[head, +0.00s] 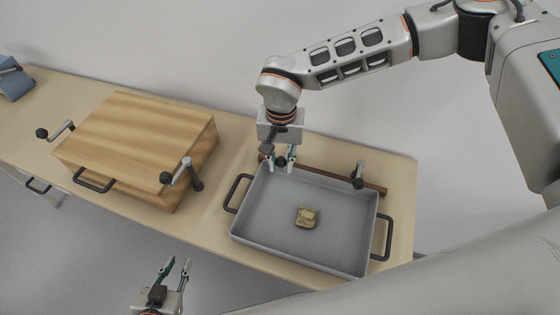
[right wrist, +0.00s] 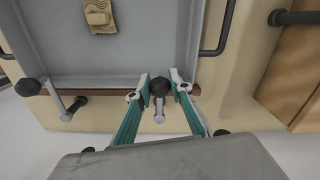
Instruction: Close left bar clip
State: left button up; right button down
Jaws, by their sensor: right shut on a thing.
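The left bar clip, a small lever with a black ball knob (right wrist: 160,86), is at the left end of the brown bar (head: 325,181) behind the grey tray. My right gripper (head: 279,161) is over it, with the knob between its fingertips; it also shows in the right wrist view (right wrist: 161,88). The clip's base is largely hidden by the gripper in the head view. The right bar clip (head: 359,172) stands near the bar's other end. My left gripper (head: 176,268) is open and empty in front of the table, at the bottom of the head view.
A blue object (head: 13,82) lies at the far left. Bare table separates box and tray.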

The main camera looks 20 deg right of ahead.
jog(key=shift+w+d, duration=0.1)
jog(key=shift+d, duration=0.1)
dwell(0.3)
jog(key=c, duration=1.8)
grip_release()
jog(key=shift+r, duration=0.1)
notch_tip(320, 180, up, 12)
jog(key=shift+f, duration=0.1)
